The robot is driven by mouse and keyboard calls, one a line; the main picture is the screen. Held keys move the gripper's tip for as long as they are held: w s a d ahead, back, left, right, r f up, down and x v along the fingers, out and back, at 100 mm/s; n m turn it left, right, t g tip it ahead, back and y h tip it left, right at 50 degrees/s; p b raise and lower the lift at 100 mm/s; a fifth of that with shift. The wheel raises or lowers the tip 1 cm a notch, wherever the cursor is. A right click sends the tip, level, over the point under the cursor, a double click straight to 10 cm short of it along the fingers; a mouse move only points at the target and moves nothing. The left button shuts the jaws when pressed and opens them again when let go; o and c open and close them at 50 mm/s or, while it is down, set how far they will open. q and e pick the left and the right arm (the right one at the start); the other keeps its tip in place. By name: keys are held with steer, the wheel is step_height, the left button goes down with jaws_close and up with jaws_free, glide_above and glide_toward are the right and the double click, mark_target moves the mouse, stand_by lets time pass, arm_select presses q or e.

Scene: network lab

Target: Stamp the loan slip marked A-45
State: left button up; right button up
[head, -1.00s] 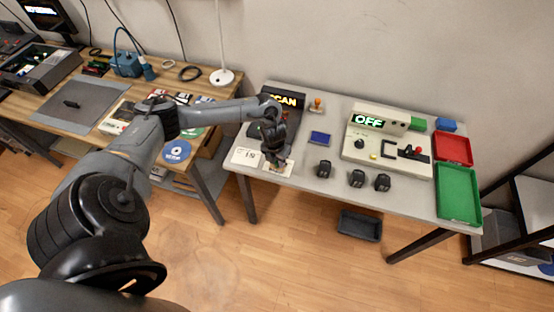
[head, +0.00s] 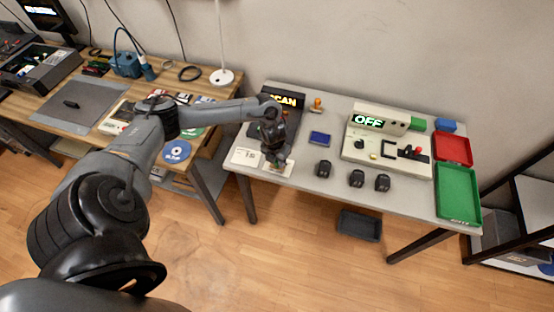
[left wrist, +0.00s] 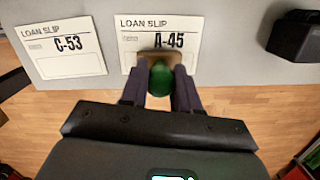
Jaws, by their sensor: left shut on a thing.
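The loan slip marked A-45 (left wrist: 163,32) lies flat near the table's front edge; in the head view it (head: 287,172) is partly under my left gripper (head: 278,160). In the left wrist view my left gripper (left wrist: 160,88) is shut on a stamp with a green knob (left wrist: 160,78) and a brown base (left wrist: 160,56). The base overlaps the slip's lower middle, just below the printed A-45. I cannot tell whether it touches the paper. A slip marked C-53 (left wrist: 62,48) lies to the left. My right gripper is not in view.
A blue pad (head: 319,138) and an orange-handled stamp (head: 317,104) sit behind and right of the gripper. Several black items, one a black block (head: 324,169), stand along the front. A console reading OFF (head: 368,122), a red tray (head: 453,149) and a green tray (head: 459,194) are further right.

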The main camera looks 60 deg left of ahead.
arm_select(q)
step_height(320, 180, up, 6)
steer(key=p, duration=0.5)
steer(key=shift+r+p, duration=0.1)
steer(key=shift+p, duration=0.25)
steer(key=shift+r+p, duration=0.3)
steer(key=shift+r, duration=0.05)
